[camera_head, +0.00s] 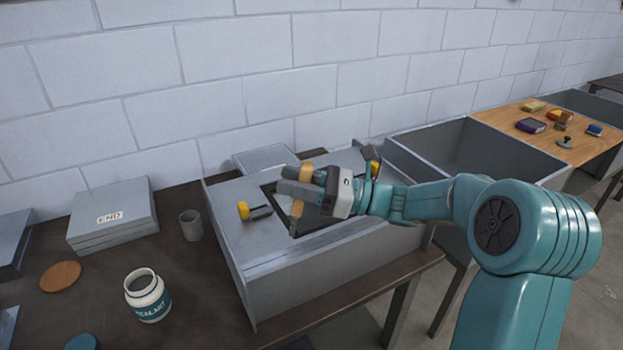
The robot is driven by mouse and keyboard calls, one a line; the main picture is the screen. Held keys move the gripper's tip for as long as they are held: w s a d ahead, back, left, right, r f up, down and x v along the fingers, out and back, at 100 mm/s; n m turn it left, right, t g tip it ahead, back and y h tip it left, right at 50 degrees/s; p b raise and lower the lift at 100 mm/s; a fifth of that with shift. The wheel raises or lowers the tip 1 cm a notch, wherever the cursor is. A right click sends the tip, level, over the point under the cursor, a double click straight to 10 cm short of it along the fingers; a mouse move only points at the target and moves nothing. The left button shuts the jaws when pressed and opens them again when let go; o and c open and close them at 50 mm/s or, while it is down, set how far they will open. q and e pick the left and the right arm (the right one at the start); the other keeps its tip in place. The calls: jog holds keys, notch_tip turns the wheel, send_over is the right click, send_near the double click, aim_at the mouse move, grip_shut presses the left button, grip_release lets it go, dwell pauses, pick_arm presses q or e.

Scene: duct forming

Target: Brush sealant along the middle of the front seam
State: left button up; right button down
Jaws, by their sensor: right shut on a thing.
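My right gripper (298,186) reaches in from the right, over the grey sheet-metal duct (290,275). It is shut on a brush (297,209), whose wood-coloured handle shows above and below the fingers. The brush's lower end hangs near the dark square opening in the duct's top; the fingers partly hide it, and I cannot tell whether it touches the metal. The front seam is not clearly distinguishable along the duct's near top edge. An open white sealant jar (147,296) with a blue label stands upright on the dark bench, left of the duct. My left gripper is not in view.
Yellow-ended clamps (252,211) sit on the duct's top. A grey cup (190,225), a stack of grey boxes marked END (113,218) and a round wooden disc (61,276) lie left. A second grey open box (470,150) and a wooden table (548,135) stand right.

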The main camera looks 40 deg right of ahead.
jog(key=f+b, duration=0.1)
jog(key=a+f+b, duration=0.1)
jog(key=f, duration=0.1)
jog(key=a+f+b, duration=0.1)
jog(key=shift+w+a+f, duration=0.2)
jog(key=shift+w, duration=0.1)
jog(key=shift+d, duration=0.1)
dwell(0.4)
jog(key=shift+f+b, duration=0.55)
dwell(0.4)
jog(key=shift+s, duration=0.1)
